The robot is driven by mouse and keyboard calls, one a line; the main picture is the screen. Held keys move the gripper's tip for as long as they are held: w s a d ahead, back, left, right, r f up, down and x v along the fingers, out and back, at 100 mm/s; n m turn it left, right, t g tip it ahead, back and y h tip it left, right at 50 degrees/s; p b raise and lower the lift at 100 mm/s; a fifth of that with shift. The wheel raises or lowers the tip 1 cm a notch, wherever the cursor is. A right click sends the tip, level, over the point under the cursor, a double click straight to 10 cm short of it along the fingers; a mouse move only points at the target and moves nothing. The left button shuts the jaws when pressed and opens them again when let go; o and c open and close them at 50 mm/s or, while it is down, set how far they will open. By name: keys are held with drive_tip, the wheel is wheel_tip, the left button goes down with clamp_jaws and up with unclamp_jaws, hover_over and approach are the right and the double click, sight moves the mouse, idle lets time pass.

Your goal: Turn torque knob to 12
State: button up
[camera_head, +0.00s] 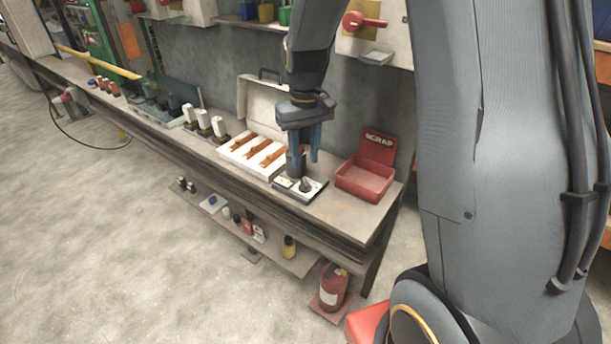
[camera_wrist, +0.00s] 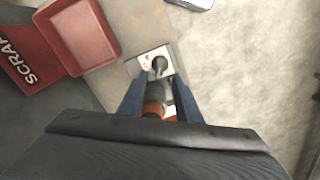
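A small white panel (camera_head: 286,185) with a dark torque knob (camera_head: 306,184) lies on the bench, left of the red scrap bin. The wrist view shows the panel (camera_wrist: 145,59) and its knob (camera_wrist: 159,65) just beyond my fingertips. My gripper (camera_head: 305,163) points down over the panel's back edge. Its two blue fingers (camera_wrist: 157,83) are apart. A dark shape with orange parts shows between them in the wrist view; I cannot tell what it is. I see no contact with the knob. The dial marks are too small to read.
The red scrap bin (camera_head: 365,181) stands right of the panel. A white tray (camera_head: 234,158) with orange-brown pieces lies to the left, an open case (camera_head: 262,103) behind it. A fire extinguisher (camera_head: 333,288) stands below. The bench front beside the panel is clear.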

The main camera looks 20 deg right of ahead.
sight(305, 181)
wheel_tip(305, 181, down, 7)
drive_tip(key=shift+f+p, duration=0.2)
drive_tip(key=shift+p, duration=0.5)
drive_tip(key=shift+c, duration=0.2)
clamp_jaws()
